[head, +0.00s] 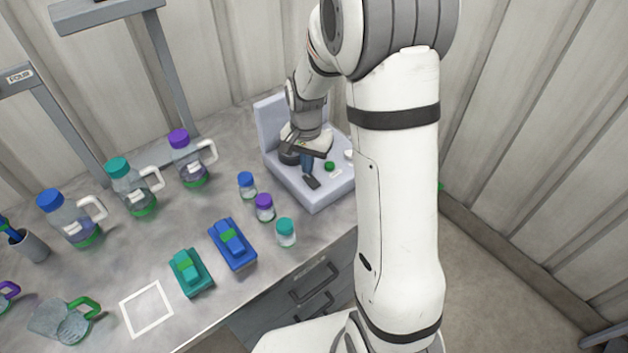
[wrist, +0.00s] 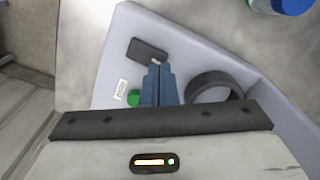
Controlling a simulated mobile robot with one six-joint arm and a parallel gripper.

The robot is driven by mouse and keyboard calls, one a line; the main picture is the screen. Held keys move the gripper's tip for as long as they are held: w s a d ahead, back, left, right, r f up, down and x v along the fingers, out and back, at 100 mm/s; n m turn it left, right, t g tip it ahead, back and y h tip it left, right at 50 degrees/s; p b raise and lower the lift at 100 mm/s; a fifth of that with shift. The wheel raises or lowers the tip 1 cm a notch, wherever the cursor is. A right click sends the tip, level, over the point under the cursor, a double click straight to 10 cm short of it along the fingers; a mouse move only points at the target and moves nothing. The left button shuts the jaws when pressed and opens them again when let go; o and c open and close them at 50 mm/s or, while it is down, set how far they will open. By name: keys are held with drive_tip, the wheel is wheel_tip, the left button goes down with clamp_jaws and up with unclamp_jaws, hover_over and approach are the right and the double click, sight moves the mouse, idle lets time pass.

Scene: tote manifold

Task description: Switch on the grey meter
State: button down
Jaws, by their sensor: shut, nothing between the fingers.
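The grey meter (head: 268,122) is a pale lavender-grey unit with a flat base and an upright back panel, at the back right of the bench. Its base also shows in the wrist view (wrist: 113,67). On the base are a dark flat rectangular piece (wrist: 148,50), a round green button (wrist: 133,98), a small white label (wrist: 121,88) and a dark ring (wrist: 213,87). My gripper (wrist: 158,68) is shut and empty, its blue fingers pointing down over the base between the green button and the ring, close to the dark piece. I cannot tell whether the fingertips touch it.
Small jars with blue (head: 246,180), purple (head: 264,201) and teal (head: 286,226) lids stand just left of the meter. Blue (head: 232,244) and teal (head: 190,272) devices lie nearer the front. Jugs stand behind. A white outlined square (head: 147,309) is empty.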

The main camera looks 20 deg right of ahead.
sight(308, 176)
drive_tip(key=shift+f+b, duration=0.6)
drive_tip(key=shift+f, duration=0.2)
drive_tip(key=shift+r, duration=0.1)
drive_tip(key=shift+r+p, duration=2.3)
drive_tip(key=shift+r, duration=1.15)
drive_tip(key=s+r+n+t, duration=0.1)
drive_tip(key=s+r+n, duration=0.2)
drive_tip(key=s+r, duration=0.4)
drive_tip(key=s+r+n+t, duration=0.2)
drive_tip(key=s+r+n, duration=0.2)
drive_tip(key=s, duration=1)
wheel_tip(308, 176, up, 3)
drive_tip(key=shift+s+d+f+n, duration=0.15)
drive_tip(key=shift+s+d+n, duration=0.05)
drive_tip(key=shift+s+n, duration=0.1)
